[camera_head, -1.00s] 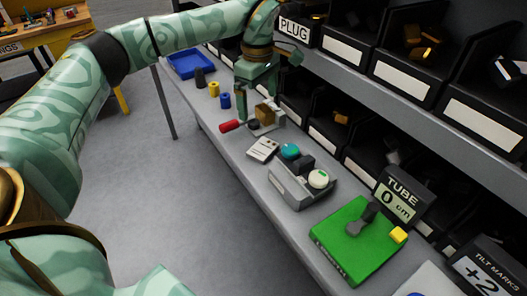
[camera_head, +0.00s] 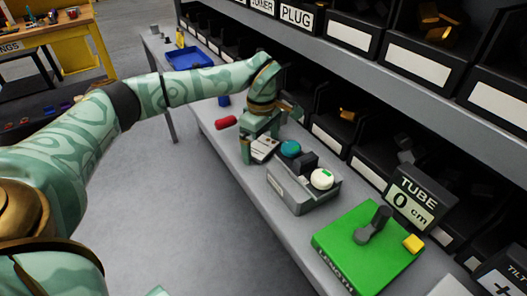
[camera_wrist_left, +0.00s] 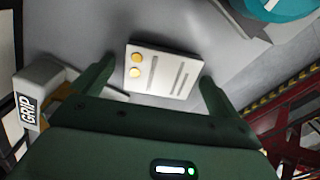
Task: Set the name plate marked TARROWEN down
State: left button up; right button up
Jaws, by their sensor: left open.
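No plate with readable TARROWEN lettering shows. A pale card or plate (camera_head: 264,149) lies on the grey bench; whether it is the name plate I cannot tell. In the left wrist view this pale plate (camera_wrist_left: 160,72) has two yellow dots and grey lines, with no readable name. My left gripper (camera_head: 260,143) is open, low over the bench at the plate. In the left wrist view the fingers of my left gripper (camera_wrist_left: 155,84) stand apart on either side of the plate, with nothing clamped. My right gripper is out of view.
A grey box (camera_head: 303,192) with teal and white knobs stands nearer. A green board (camera_head: 340,240) with a grey lever and a TUBE 0 cm display (camera_head: 413,202) follow. A red cylinder (camera_head: 226,122) and blue tray (camera_head: 190,58) lie farther off. Shelf bins (camera_head: 330,140) line the right.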

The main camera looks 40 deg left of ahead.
pick_arm(q)
jog(key=shift+s+r, duration=0.1)
jog(key=c, duration=1.1)
jog(key=shift+r, duration=0.1)
jog(key=shift+c, duration=0.2)
